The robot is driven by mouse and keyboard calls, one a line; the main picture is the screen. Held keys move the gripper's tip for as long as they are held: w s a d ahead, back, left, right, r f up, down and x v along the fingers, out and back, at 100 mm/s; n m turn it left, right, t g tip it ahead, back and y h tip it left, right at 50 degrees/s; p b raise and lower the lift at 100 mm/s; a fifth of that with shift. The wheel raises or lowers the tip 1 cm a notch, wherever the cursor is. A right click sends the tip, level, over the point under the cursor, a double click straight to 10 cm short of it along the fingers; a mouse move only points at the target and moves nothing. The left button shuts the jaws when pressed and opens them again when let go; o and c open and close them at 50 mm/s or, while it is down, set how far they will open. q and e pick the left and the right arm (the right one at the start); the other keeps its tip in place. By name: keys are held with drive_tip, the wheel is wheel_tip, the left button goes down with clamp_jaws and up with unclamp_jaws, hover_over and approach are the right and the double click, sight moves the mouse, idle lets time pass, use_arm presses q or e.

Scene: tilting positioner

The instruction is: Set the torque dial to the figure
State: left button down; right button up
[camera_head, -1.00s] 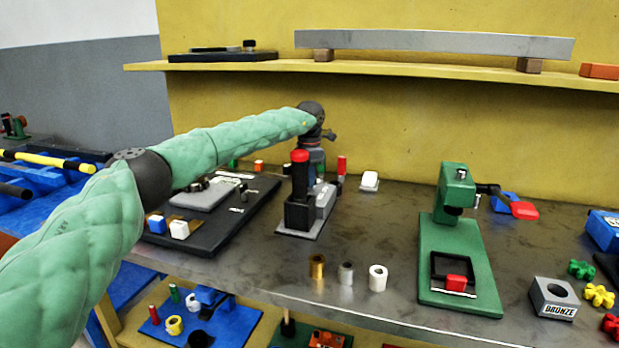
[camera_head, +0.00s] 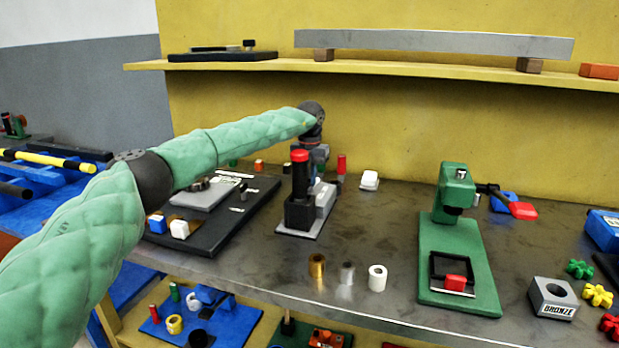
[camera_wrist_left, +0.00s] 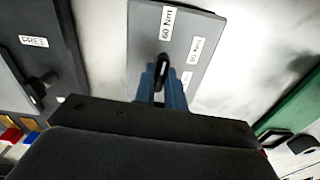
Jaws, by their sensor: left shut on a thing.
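The torque dial's grey plate (camera_wrist_left: 190,62) fills the top middle of the left wrist view. It has white labels; one reads 60 Nm (camera_wrist_left: 168,22), and others beside it are harder to read. My left gripper (camera_wrist_left: 162,72) is over this plate, its blue fingers shut on the dark dial pointer (camera_wrist_left: 161,70). The pointer's far end lies below the 60 Nm label. In the head view my left gripper (camera_head: 319,160) points down at the grey fixture (camera_head: 320,207), partly hidden behind the red-topped black post (camera_head: 299,185). My right gripper is not in view.
A black board (camera_head: 225,228) with blocks and a lever, marked FREE (camera_wrist_left: 33,41) in the wrist view, stands to the left. A green press (camera_head: 457,240) stands to the right. Three small sleeves (camera_head: 377,278) stand near the front edge. A shelf (camera_head: 430,69) runs behind.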

use_arm(q)
drive_tip(key=shift+r+n, duration=0.1)
drive_tip(key=shift+n, duration=0.3)
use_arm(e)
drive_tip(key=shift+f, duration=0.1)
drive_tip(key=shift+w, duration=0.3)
